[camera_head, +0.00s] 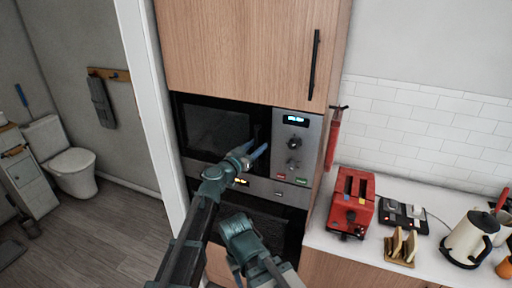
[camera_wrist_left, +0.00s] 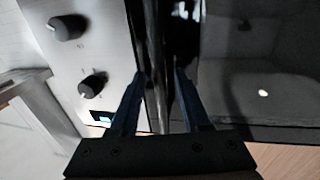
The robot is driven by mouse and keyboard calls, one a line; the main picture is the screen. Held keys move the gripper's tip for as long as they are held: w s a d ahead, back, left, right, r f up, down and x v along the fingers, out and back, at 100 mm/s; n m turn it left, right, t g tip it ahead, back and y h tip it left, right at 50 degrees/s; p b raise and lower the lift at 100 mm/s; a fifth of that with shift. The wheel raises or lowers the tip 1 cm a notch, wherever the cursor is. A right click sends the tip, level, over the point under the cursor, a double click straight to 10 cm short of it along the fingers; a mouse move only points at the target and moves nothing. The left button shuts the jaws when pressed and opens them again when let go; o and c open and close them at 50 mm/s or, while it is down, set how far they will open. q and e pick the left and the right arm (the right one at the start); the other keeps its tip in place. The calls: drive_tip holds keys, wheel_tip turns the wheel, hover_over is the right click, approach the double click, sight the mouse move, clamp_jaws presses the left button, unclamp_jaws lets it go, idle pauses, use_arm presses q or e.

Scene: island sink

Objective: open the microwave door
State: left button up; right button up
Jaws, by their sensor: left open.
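The microwave (camera_head: 295,120) is built into a wooden cabinet, with a dark glass door (camera_head: 215,125) on the left and a silver control panel with knobs on the right. The door looks shut. My left gripper (camera_head: 256,152) is open at the door's right side, beside the panel. In the left wrist view, a dark upright handle (camera_wrist_left: 160,50) runs between the two open fingers (camera_wrist_left: 160,85); contact cannot be told. The panel's knobs (camera_wrist_left: 68,27) show to its left. My right arm (camera_head: 242,238) is low in front of the oven; its fingers are unclear.
An oven (camera_head: 265,215) sits below the microwave, and a cabinet door with a black handle (camera_head: 314,65) is above. To the right, a counter holds a red toaster (camera_head: 352,203), a toast rack (camera_head: 402,246) and a kettle (camera_head: 468,240). A white door frame (camera_head: 155,100) stands left.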

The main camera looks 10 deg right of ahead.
use_arm(q)
clamp_jaws()
idle(1.3)
